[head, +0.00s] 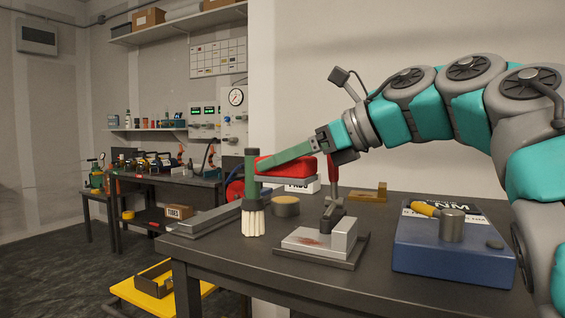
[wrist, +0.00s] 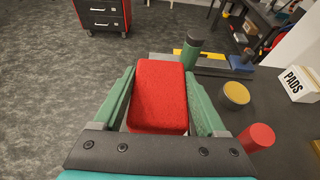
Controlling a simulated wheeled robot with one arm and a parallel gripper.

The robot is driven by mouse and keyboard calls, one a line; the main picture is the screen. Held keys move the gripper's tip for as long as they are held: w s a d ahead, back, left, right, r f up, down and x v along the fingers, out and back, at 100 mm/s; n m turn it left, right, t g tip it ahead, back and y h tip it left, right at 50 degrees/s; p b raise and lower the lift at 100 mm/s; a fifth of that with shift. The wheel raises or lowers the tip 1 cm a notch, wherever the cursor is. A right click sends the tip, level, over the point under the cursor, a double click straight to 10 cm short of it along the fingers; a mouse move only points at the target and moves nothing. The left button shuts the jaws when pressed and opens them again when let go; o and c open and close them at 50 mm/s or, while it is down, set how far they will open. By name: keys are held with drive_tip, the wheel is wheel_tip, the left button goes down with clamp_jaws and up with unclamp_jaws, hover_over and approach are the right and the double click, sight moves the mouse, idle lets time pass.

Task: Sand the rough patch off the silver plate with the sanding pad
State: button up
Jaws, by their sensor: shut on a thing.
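My gripper (head: 268,168) is shut on the red sanding pad (head: 290,163), which has a grey underside and is held level above the bench. In the wrist view the pad (wrist: 159,95) lies between the green fingers of my gripper (wrist: 160,75). The silver plate (head: 346,238) sits on a dark base on the bench, below and to the right of the pad in the head view. A reddish-brown rough patch (head: 306,240) shows on its top. The pad is apart from the plate. The plate is not seen in the wrist view.
A red-handled clamp (head: 333,180) stands at the plate's back. A brush (head: 253,222) with white bristles stands left, a round tin (head: 286,208) behind it. A PADS box (wrist: 300,83) stands behind. A blue case (head: 450,263) bearing a yellow-handled tool is right.

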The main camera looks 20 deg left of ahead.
drive_tip(key=shift+f+b, duration=3.55)
drive_tip(key=shift+b, duration=0.1)
